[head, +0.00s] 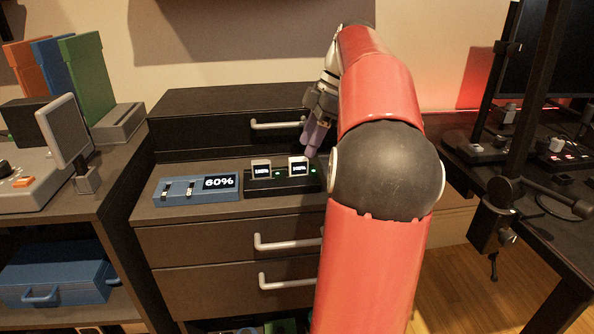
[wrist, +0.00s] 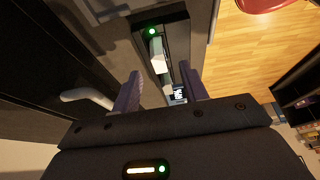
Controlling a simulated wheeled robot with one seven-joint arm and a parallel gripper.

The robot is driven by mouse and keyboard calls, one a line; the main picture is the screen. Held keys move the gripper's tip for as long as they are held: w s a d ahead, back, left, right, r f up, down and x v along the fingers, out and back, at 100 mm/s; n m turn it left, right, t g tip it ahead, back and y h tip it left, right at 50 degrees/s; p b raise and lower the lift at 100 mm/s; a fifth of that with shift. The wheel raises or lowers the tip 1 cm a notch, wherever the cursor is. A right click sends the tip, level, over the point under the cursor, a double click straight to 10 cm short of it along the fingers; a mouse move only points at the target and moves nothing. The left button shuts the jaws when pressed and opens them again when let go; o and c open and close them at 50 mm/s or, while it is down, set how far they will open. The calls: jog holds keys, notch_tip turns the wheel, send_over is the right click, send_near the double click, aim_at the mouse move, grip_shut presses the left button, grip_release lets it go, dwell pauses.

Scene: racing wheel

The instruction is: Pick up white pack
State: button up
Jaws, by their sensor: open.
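A black charging dock (head: 262,187) on the grey cabinet holds two small upright packs with dark screens. The right pack (head: 298,166) looks white; the left pack (head: 261,169) looks a little greyer. My gripper (head: 309,137) is open and empty, its purple fingers pointing down just above and behind the right pack. In the wrist view the open fingers (wrist: 160,82) frame the dock; a pack with a lit screen (wrist: 179,96) shows close to the right finger, and a pale pack (wrist: 158,58) stands farther up. My fingers appear apart from both packs.
A black drawer unit (head: 205,125) with a handle (head: 277,125) stands behind. A grey console with a screen (head: 64,130) is at left; a dark desk (head: 560,200) is at right.

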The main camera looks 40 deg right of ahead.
aim_at(300, 158)
jog(key=x, duration=0.5)
jog(key=shift+b, duration=0.3)
jog(key=shift+w, duration=0.1)
jog(key=shift+r, duration=0.1)
grip_shut()
